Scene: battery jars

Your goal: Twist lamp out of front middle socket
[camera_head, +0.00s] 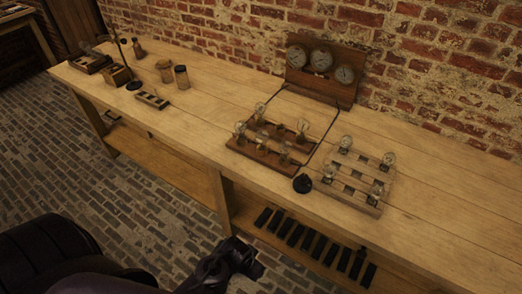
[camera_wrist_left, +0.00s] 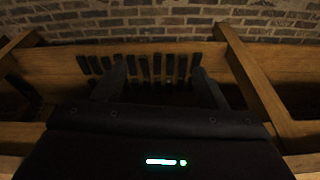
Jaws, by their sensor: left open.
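A dark wooden socket board (camera_head: 234,146) lies mid-bench and bears several clear glass lamps. A lamp (camera_head: 240,129) stands at its left end, and another lamp (camera_head: 285,153) stands near its front right. Small fittings sit between them, but which is the front middle socket and whether a lamp is in it is too small to tell. My left gripper (camera_head: 250,264) is in front of the bench, below its top and well away from the board. In the left wrist view its two fingers (camera_wrist_left: 158,68) are apart with nothing between them. My right gripper does not show.
A pale rack (camera_head: 327,185) with several lamps stands right of the board, with a small black object (camera_head: 302,184) between. A gauge panel (camera_head: 325,84) stands behind. Black bars (camera_head: 312,246) line the lower shelf. Jars (camera_head: 181,77) are at left; bench between is clear.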

